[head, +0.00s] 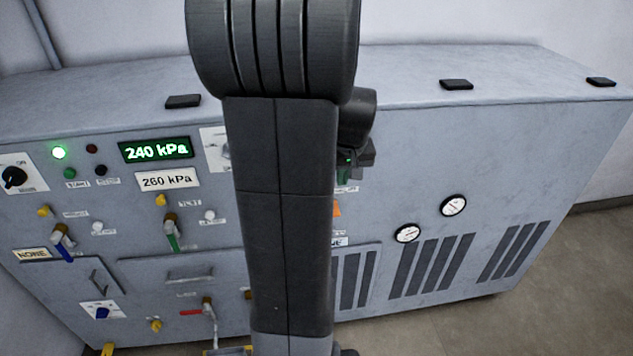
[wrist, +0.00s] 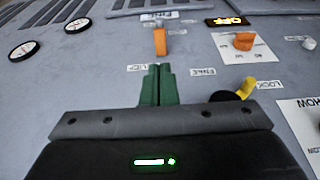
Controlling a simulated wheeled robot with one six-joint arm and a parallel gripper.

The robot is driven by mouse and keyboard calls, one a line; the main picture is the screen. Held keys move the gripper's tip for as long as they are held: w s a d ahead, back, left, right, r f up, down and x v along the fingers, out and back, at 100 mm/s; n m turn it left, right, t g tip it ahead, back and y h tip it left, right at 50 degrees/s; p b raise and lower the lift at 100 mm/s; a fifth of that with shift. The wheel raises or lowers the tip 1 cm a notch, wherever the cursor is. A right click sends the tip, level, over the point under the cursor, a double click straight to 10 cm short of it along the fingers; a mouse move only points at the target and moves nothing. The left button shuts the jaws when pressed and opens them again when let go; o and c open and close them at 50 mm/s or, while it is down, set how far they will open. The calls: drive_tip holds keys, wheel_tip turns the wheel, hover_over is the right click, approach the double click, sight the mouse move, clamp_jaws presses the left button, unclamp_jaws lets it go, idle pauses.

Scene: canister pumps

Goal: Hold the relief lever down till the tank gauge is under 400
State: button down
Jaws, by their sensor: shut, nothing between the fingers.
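My gripper (wrist: 158,68) is shut and empty, its green fingers together in front of the panel. Just beyond the fingertips in the wrist view is an orange lever (wrist: 160,42), with a small gap in the picture; I cannot tell whether they touch. The lever's orange part (head: 337,208) also shows beside my arm in the head view. Its labels are too blurred to confirm that it is the relief lever. A green digital display (head: 155,149) reads 240 kPa, above a white plate (head: 167,180) reading 260 kPa. I cannot tell whether this display is the tank gauge.
My arm hides the panel's middle in the head view. Two round dials (head: 430,219) sit to the right above vents. Blue and green-handled valves (head: 171,235) are at left.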

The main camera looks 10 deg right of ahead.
drive_tip(key=shift+w+d+r, duration=0.1)
drive_tip(key=shift+w+r, duration=0.05)
drive_tip(key=shift+w, duration=0.5)
drive_tip(key=x, duration=0.4)
drive_tip(key=p+x, duration=0.1)
drive_tip(key=x, duration=0.7)
drive_tip(key=shift+s+f+p, duration=0.25)
drive_tip(key=shift+f+p, duration=0.05)
drive_tip(key=shift+f, duration=0.8)
drive_tip(key=shift+f, duration=0.1)
